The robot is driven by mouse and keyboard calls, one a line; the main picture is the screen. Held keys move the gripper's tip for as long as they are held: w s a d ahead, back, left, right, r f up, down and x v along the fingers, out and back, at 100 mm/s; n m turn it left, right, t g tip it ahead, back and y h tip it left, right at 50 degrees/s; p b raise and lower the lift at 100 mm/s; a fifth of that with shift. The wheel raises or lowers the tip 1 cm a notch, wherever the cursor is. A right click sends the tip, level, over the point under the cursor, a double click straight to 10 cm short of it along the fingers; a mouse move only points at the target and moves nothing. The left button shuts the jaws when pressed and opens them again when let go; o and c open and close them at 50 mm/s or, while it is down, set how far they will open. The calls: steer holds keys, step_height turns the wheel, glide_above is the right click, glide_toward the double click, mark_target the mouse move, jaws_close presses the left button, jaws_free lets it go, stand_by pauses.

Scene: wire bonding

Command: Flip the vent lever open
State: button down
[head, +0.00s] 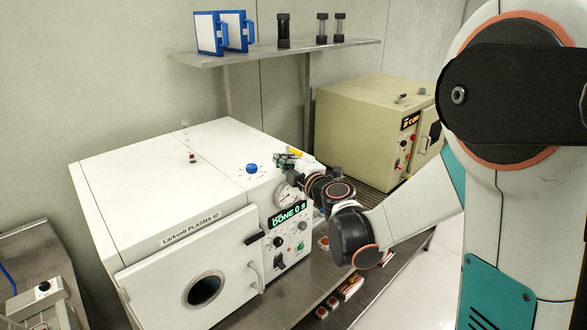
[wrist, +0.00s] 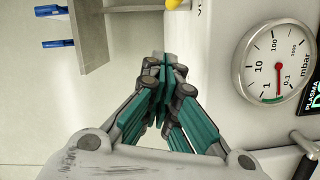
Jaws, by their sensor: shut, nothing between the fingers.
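The white plasma machine (head: 150,180), labelled Larkvoll PLASMA 40, stands on the bench. A small yellow part (head: 295,152), which looks like the vent lever, shows at its back right top edge just beyond my gripper (head: 284,160). In the wrist view a yellow part (wrist: 173,4) is at the top edge, mostly cut off, ahead of and apart from the fingertips. My gripper (wrist: 167,68) is shut and empty, its teal fingers together beside the machine's face. Which way the lever is set cannot be told.
A round gauge (wrist: 277,62) in mbar is right of my fingers. A blue knob (head: 252,168) and a red button (head: 192,157) are on the machine's top. The display (head: 289,215) reads DONE. A beige oven (head: 360,115) stands behind. A shelf (head: 270,52) is above.

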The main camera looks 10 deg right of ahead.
mark_target(296, 152)
steer(key=shift+x, duration=1)
steer(key=d, duration=0.2)
steer(key=w+d, duration=0.1)
steer(key=shift+w+d+f, duration=0.1)
steer(key=shift+f, duration=0.3)
steer(key=shift+w+d+f, duration=0.1)
steer(key=shift+w+d, duration=0.05)
